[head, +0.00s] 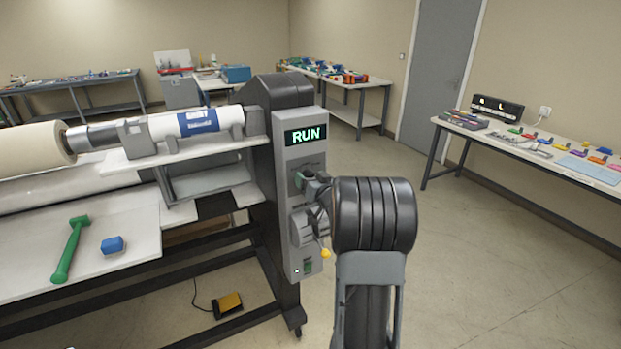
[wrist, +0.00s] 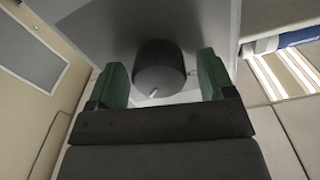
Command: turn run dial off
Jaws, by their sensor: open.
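The run dial is a dark round knob (wrist: 160,66) on the grey front panel of the laminator's control column (head: 305,155). It has a small white pointer mark, seen at its lower edge in the wrist view. My gripper (head: 316,186) is at the panel below the display, which reads RUN in green (head: 306,135). In the wrist view the two green fingers of my gripper (wrist: 161,74) stand open on either side of the dial. In the head view my arm and gripper mostly hide the dial.
Below my gripper the panel has a lever with a yellow ball (head: 325,253) and a small green switch (head: 308,266). The laminator's bed holds a green hammer-like tool (head: 70,250) and a blue block (head: 112,245). A yellow pedal (head: 229,303) lies on the floor. Floor at right is clear.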

